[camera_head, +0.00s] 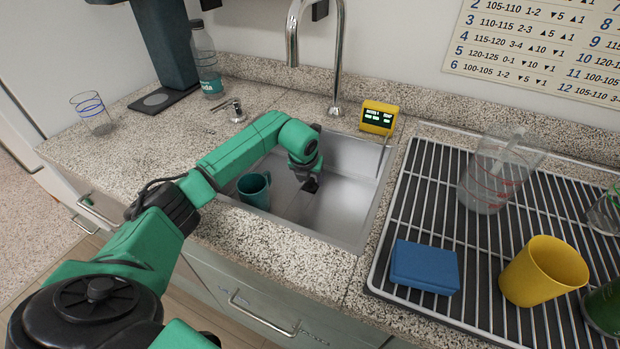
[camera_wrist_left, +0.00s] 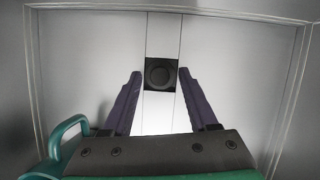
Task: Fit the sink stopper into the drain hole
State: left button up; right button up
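The steel sink (camera_head: 345,205) lies open in the counter, and its floor fills the left wrist view (camera_wrist_left: 85,70). My left gripper (camera_head: 309,184) reaches down into it. In the left wrist view its two dark fingers (camera_wrist_left: 160,76) are spread apart. Between and just beyond their tips is a small black square with a round dark disc (camera_wrist_left: 160,73), on a pale strip of the sink floor. I cannot tell whether this is the bare drain hole or the stopper in it. No separate stopper shows. My right gripper is out of view.
A teal mug (camera_head: 254,190) stands in the sink's left part, close to my left arm. The faucet (camera_head: 337,60) and a yellow timer (camera_head: 379,117) are behind. A drying rack (camera_head: 445,165) holds a blue sponge (camera_head: 425,266), yellow cup (camera_head: 543,271) and clear jug (camera_head: 490,175).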

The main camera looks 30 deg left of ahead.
pick_arm(q)
jog(key=shift+r, duration=0.15)
jog(key=shift+r, duration=0.2)
jog(key=b+v, duration=0.1)
jog(key=v, duration=1)
jog(key=shift+s+r, duration=0.2)
jog(key=shift+r, duration=0.05)
